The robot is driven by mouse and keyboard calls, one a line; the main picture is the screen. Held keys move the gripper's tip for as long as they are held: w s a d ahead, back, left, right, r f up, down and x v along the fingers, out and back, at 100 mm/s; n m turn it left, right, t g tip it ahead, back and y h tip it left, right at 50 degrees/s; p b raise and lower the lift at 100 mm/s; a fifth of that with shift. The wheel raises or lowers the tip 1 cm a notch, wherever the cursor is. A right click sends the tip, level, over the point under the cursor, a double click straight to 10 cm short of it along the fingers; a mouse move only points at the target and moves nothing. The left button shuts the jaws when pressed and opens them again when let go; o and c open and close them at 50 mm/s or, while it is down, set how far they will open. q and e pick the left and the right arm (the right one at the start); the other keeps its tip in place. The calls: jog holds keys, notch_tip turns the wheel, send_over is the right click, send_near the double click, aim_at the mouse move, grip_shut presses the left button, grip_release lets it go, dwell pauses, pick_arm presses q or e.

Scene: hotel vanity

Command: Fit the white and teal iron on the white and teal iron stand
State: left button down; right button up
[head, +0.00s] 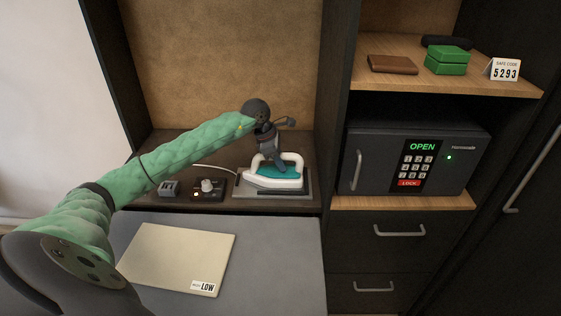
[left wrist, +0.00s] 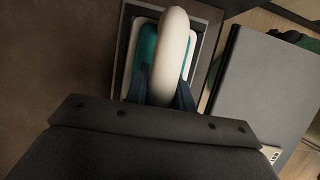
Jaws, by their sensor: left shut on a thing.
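The white and teal iron (head: 273,181) is at the back of the vanity, over the iron stand (head: 301,193), a grey tray-like base. My left gripper (head: 268,156) reaches down from above and is shut on the iron's white handle. In the left wrist view the handle (left wrist: 173,50) rises between the two dark fingers (left wrist: 162,92), with the teal body below it and the stand's rim around it. The iron looks level and close to the stand; whether it is fully seated I cannot tell. My right gripper is not in view.
A cream board marked LOW (head: 178,256) lies in front. A dark cabinet wall (head: 335,110) rises close on the right, with a safe (head: 415,158) beyond it.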

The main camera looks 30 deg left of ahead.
pick_arm(q)
jog(key=shift+f, duration=0.15)
jog(key=c, duration=1.1)
grip_release()
jog(key=shift+f, duration=0.1)
jog(key=b+v, duration=0.3)
jog(key=v, duration=0.4)
jog(key=shift+s+r, duration=0.1)
jog(key=shift+r, duration=0.35)
